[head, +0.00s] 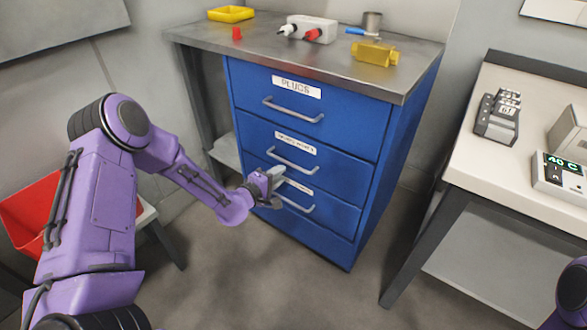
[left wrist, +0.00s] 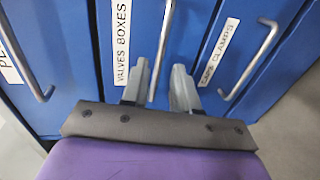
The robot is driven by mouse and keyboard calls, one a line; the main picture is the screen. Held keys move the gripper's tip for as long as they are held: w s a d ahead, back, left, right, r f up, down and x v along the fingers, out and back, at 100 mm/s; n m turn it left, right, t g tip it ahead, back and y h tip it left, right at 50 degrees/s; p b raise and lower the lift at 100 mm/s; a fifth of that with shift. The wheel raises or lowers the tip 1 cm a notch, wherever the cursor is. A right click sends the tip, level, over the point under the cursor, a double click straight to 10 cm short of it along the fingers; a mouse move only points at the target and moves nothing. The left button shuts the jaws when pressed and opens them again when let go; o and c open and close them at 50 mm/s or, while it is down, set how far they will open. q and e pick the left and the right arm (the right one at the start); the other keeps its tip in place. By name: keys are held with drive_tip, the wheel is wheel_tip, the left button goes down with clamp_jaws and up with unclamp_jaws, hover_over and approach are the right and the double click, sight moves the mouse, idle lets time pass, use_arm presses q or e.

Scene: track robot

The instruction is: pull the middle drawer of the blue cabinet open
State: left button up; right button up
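The blue cabinet (head: 386,165) stands in the middle of the head view with three labelled drawers, all looking closed. The middle drawer (head: 345,174) has a silver bar handle (head: 292,160); its label reads "VALVES BOXES" in the left wrist view. My left gripper (head: 274,174) is at this handle, at its left and lower side in the head view. In the left wrist view the two fingers (left wrist: 161,75) are open, one on each side of the handle (left wrist: 163,45), with gaps showing. My right gripper is out of view.
The top drawer handle (head: 293,110) and bottom drawer handle (head: 295,200) are close by. The cabinet's worktop (head: 265,52) holds a yellow tray (head: 231,14) and small parts. A white bench (head: 490,150) stands right, a red bin (head: 25,210) left. Floor in front is clear.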

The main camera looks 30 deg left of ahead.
sight(294, 166)
use_arm(q)
drive_tip(key=b+x, duration=0.1)
drive_tip(key=x, duration=0.7)
drive_tip(key=shift+w+d+f, duration=0.1)
drive_tip(key=shift+w+f, duration=0.1)
drive_tip(key=shift+f, duration=0.05)
clamp_jaws()
